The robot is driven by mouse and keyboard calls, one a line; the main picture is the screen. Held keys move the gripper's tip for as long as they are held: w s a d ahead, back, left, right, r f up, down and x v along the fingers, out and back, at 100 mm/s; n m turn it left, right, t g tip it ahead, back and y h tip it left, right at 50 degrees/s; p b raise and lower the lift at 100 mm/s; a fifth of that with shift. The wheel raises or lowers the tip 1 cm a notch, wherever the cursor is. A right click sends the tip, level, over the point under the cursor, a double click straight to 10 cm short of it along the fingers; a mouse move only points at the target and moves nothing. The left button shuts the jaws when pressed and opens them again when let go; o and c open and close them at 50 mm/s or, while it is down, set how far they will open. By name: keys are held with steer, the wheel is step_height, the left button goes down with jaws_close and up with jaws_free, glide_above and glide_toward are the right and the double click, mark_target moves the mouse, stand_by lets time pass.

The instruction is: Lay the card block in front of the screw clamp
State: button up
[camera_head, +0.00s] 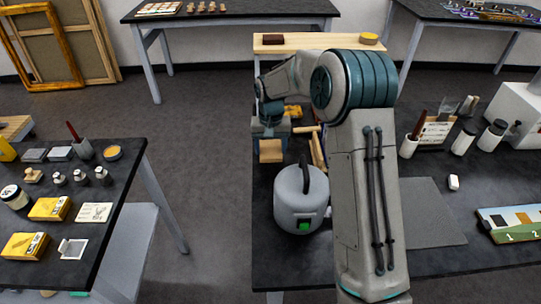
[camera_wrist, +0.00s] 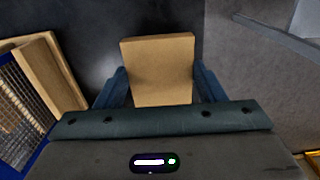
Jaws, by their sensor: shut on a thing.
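A plain tan block (camera_head: 271,151), which looks like the card block, is held in my gripper (camera_head: 270,128) near the left edge of the dark worktable. In the wrist view the block (camera_wrist: 160,70) sits between the two blue fingers (camera_wrist: 160,88), which are shut on its sides. I cannot tell its height above the table. Wooden bars (camera_head: 317,149) just right of the block, partly hidden by my arm, may be the screw clamp, but I cannot tell for certain. A wooden frame-like piece (camera_wrist: 52,72) shows at the left of the wrist view.
A grey canister (camera_head: 296,212) with a black handle stands on the worktable nearer me. A pale wooden shelf (camera_head: 300,47) lies along the back. A grey mat (camera_head: 432,212) is at the right. The floor (camera_head: 205,130) is open to the left. My arm hides the table's middle.

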mark_target(270, 151)
steer(key=shift+f+p, duration=0.3)
steer(key=shift+f, duration=1.8)
steer(key=shift+f, duration=0.1)
steer(key=o, duration=1)
